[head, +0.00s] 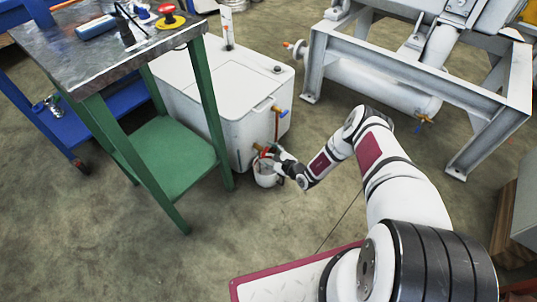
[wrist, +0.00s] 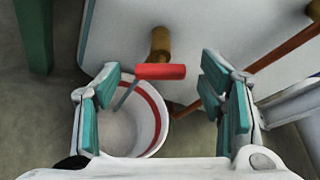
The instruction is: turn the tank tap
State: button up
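The white tank (head: 215,88) stands on the floor beside the green-legged table. Its tap has a red handle (wrist: 160,71) on a brass stem (wrist: 160,42) low on the tank wall, above a white bucket (wrist: 134,125) with a red band. The handle lies nearly level across the wrist view. In the head view the bucket (head: 265,178) stands at the tank's foot. My gripper (wrist: 163,82) is open, with its teal finger pads apart on either side of the red handle. No contact with the handle shows.
A metal-topped table (head: 105,50) with green legs stands left of the tank. A grey steel frame (head: 318,60) with pipes stands to the right. A thin orange pipe (wrist: 285,50) runs along the tank, right of my fingers. The floor in front is clear.

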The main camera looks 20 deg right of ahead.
jog(key=shift+s, duration=0.1)
jog(key=v, duration=1.1)
jog(key=shift+s+d+r, duration=0.2)
jog(key=shift+s+d, duration=0.05)
jog(key=shift+s, duration=0.05)
jog(key=shift+r, duration=0.1)
